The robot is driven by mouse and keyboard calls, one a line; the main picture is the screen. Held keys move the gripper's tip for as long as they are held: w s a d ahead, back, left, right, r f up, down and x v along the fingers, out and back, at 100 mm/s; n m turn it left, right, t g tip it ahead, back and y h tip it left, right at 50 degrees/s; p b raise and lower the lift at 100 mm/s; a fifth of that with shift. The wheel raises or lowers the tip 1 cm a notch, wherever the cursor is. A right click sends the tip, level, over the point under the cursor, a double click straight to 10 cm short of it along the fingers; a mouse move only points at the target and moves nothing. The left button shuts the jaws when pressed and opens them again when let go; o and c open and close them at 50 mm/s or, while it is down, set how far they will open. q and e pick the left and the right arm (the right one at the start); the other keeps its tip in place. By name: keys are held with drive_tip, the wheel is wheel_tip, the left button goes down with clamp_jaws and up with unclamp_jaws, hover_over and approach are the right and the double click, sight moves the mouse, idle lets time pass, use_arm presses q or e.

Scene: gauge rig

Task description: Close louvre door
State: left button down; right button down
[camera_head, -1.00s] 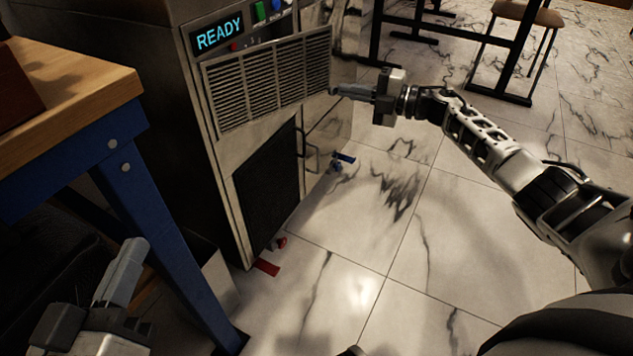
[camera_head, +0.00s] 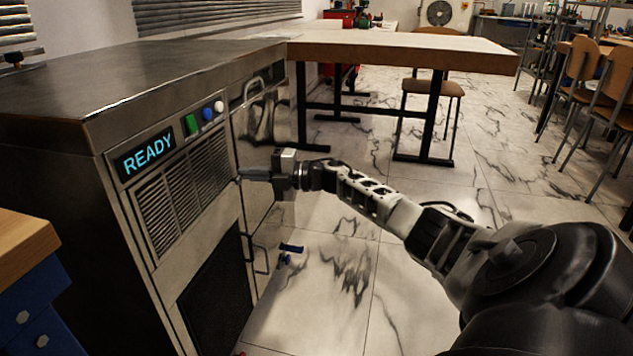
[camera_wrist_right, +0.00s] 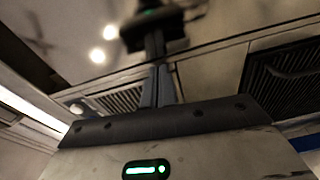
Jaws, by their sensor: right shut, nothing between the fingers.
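The louvre door (camera_head: 181,190) is a slatted metal panel on the front of the steel cabinet, below the READY display (camera_head: 146,154). It looks flush or nearly flush with the cabinet front; any small gap is too fine to tell. My right gripper (camera_head: 240,178) is shut and empty, its fingertips at the door's right edge; I cannot tell whether they touch. In the right wrist view the shut fingers (camera_wrist_right: 157,86) point toward the cabinet, with the louvre slats (camera_wrist_right: 121,99) beside them. My left gripper is out of view.
Green, blue and white buttons (camera_head: 207,113) sit right of the display. A dark mesh panel (camera_head: 217,296) is below the door, with a handle (camera_head: 260,260) to its right. A blue-handled valve (camera_head: 289,249) is near the floor. A wooden-topped table (camera_head: 400,50) stands behind; open floor lies right.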

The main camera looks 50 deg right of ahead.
idle(0.3)
